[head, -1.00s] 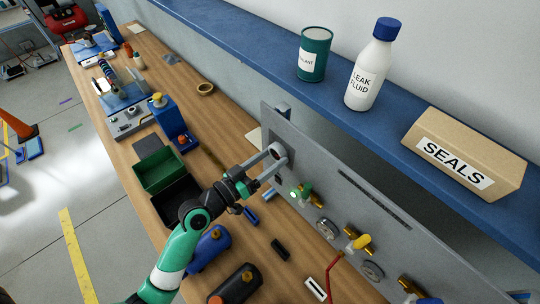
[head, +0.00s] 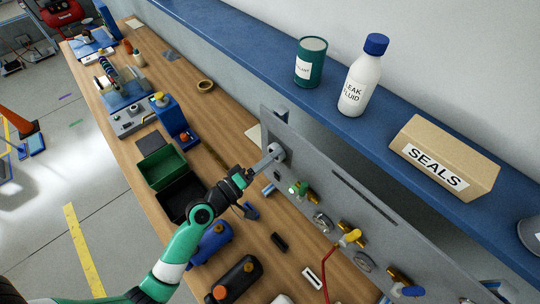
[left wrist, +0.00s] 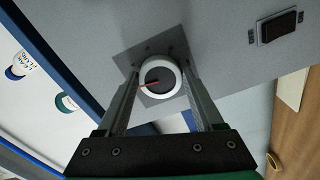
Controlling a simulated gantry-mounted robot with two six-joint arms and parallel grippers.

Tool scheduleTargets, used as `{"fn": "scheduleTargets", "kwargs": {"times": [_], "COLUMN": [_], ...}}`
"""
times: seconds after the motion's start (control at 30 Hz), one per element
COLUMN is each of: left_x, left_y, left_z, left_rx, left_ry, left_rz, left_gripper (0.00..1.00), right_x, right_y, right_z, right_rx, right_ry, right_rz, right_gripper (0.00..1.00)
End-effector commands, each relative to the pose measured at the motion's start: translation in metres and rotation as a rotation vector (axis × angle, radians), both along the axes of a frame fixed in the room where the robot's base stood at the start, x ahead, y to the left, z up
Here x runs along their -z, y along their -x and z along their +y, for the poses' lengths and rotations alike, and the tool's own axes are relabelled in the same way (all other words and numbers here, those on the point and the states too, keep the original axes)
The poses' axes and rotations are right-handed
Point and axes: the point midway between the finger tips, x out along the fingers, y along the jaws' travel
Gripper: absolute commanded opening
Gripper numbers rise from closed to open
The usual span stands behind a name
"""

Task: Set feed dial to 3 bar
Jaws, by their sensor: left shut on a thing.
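The feed dial (left wrist: 160,78) is a round dark knob with a white ring and a red pointer line, set on a square plate on the grey panel (head: 345,202). In the left wrist view the red pointer points to the left. My left gripper (left wrist: 160,84) has one finger on each side of the dial and is shut on it. In the head view the left gripper (head: 274,155) reaches the panel's upper left end and largely hides the dial. The scale marks are too small to read. My right gripper is not in view.
A black rocker switch (left wrist: 278,26) sits on the panel near the dial. Valves with a green (head: 299,188) and a yellow handle (head: 350,237) stick out along the panel. Green (head: 162,168) and black bins stand on the bench. A blue shelf (head: 270,87) runs above.

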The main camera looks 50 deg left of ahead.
Motion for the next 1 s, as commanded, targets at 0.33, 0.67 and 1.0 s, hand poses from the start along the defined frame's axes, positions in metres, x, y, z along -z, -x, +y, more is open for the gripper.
{"fn": "scheduleTargets", "kwargs": {"times": [0.33, 0.67, 1.0], "left_x": [-0.0013, -0.0008, -0.0009], "left_y": [0.0001, 0.0000, 0.0000], "left_z": [-0.0002, -0.0003, -0.0002], "left_rx": [0.000, 0.000, 0.000], "left_ry": [0.126, 0.142, 0.141], "left_rz": [0.001, 0.001, 0.001], "left_gripper": [0.13, 0.13, 0.99], "right_x": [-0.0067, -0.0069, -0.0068], "right_y": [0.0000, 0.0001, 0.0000], "right_z": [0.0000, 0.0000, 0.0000], "right_rx": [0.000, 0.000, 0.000], "right_ry": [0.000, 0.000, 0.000], "right_rz": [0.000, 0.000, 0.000], "right_gripper": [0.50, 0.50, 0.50]}}
